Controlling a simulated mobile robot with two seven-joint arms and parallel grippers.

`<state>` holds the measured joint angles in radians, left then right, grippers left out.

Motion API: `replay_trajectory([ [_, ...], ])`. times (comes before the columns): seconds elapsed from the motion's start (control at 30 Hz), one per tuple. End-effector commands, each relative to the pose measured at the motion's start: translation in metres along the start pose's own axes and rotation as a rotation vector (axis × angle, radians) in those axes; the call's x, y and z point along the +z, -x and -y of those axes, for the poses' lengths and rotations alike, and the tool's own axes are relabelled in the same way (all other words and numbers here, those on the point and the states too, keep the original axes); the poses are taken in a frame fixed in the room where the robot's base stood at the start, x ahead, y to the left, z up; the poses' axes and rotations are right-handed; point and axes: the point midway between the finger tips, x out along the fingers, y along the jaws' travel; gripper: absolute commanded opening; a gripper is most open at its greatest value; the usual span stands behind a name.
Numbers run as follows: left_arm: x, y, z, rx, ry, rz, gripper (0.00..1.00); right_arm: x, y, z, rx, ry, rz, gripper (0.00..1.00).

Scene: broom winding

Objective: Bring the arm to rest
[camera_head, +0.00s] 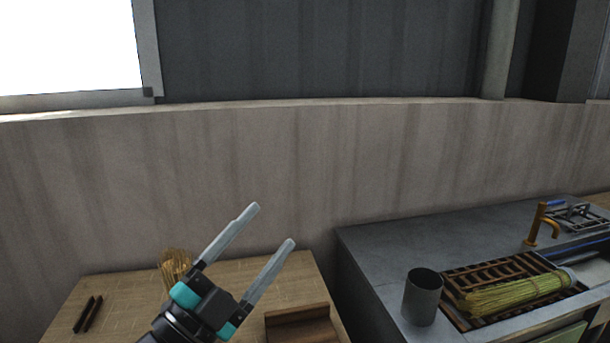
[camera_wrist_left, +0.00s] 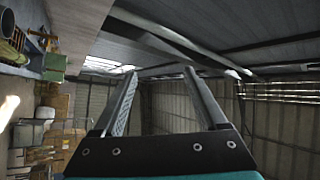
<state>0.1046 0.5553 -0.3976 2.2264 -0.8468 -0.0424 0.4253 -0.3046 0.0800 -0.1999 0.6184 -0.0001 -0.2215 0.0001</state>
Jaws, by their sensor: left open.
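My left gripper (camera_head: 266,240) is raised in the head view, in front of the wooden table and the wall. Its two grey fingers are spread apart with nothing between them, pointing up and to the right. In the left wrist view the same gripper (camera_wrist_left: 160,90) shows open and empty against the roof and far wall of the hall. My right gripper is not in view.
A wooden table (camera_head: 122,290) holds a straw bundle (camera_head: 174,266), two dark sticks (camera_head: 88,314) and a wooden tray (camera_head: 300,325).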

Motion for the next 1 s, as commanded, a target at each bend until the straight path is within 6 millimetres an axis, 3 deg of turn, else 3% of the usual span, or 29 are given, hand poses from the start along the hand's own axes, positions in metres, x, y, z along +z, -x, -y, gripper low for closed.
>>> replay_trajectory([
  [0.13,0.053,0.030,0.000,-0.109,0.176,0.313,0.75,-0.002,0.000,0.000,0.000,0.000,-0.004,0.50],
  [0.23,0.088,0.063,-0.012,-0.139,0.285,0.536,0.75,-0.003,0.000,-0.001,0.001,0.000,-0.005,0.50],
  [0.33,0.117,0.104,-0.035,-0.137,0.393,0.765,0.75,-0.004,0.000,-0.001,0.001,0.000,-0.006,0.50],
  [0.47,0.137,0.167,-0.076,-0.083,0.530,1.061,0.75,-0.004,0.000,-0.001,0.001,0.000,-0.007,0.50],
  [0.57,0.137,0.217,-0.111,-0.006,0.630,1.273,0.75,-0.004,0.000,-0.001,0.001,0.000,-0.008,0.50],
  [0.7,0.119,0.277,-0.151,0.124,0.749,1.509,0.75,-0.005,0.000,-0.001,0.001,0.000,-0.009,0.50],
  [0.97,0.061,0.358,-0.201,0.386,0.927,1.808,0.75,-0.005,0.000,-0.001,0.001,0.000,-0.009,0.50],
  [1.0,0.066,0.361,-0.208,0.395,0.926,1.814,0.75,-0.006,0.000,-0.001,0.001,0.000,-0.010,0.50],
])
